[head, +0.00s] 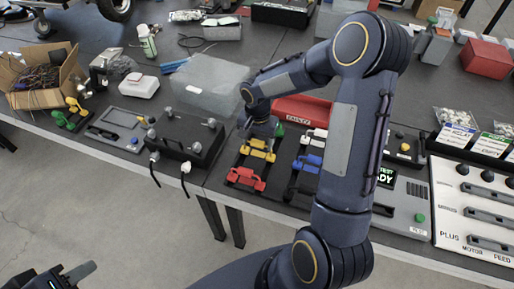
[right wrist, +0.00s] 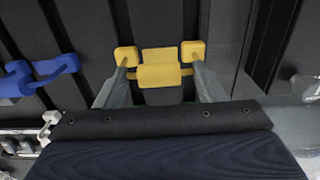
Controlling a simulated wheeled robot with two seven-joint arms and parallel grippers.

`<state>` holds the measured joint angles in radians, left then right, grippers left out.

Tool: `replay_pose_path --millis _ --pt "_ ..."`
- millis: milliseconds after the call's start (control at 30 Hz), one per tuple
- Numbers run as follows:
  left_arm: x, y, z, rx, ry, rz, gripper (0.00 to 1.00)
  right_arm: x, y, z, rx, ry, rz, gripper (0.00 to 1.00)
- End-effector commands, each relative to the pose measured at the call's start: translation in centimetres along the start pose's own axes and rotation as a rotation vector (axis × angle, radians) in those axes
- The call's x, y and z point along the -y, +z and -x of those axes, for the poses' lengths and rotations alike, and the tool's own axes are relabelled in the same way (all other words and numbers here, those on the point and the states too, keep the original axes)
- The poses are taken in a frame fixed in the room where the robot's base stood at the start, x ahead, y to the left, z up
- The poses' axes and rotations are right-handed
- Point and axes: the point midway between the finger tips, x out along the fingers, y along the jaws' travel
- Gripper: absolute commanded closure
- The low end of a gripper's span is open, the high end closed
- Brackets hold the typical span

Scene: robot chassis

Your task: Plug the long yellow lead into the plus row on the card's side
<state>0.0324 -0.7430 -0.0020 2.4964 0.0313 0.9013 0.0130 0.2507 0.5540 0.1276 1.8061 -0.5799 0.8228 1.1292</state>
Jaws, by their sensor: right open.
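A yellow lead (head: 257,151) sits in the black rack behind the red lead (head: 246,179). In the right wrist view the yellow lead (right wrist: 160,76) has a block-like middle and square ends; a second yellow block shows just beyond it. I cannot tell whether that is another lead. My right gripper (right wrist: 160,82) is open, its fingers pointing at the two ends of the lead; contact is unclear. In the head view it is largely hidden by my arm. The card (head: 448,207), white with PLUS and MOTOR FEED labels, lies at the right. My left gripper (head: 62,277) is partly in view at bottom left.
Blue (head: 308,163) and white (head: 313,137) leads sit beside the yellow one, and a green lead (head: 279,130) behind it. A black box with cables (head: 187,138) and a clear bin (head: 208,84) stand left.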

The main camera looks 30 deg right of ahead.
Motion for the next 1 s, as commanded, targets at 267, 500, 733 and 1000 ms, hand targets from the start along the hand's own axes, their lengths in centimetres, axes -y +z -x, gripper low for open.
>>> replay_pose_path --millis 267,500,733,1000 --pt "-0.06 -0.06 0.13 0.0 0.0 0.0 0.64 0.03 -0.01 -1.51 -0.001 -0.002 0.0 0.36" --pt "-0.06 -0.06 0.12 0.0 0.0 0.0 0.64 0.03 -0.02 -1.47 -0.001 -0.001 0.0 0.55" --pt "-0.06 -0.06 0.12 0.0 0.0 0.0 0.64 0.02 -0.02 -1.45 -0.001 -0.001 0.0 0.85" --pt "-0.05 -0.06 0.12 0.0 0.0 0.0 0.64 0.03 -0.05 -1.31 -0.002 -0.001 0.0 0.85"
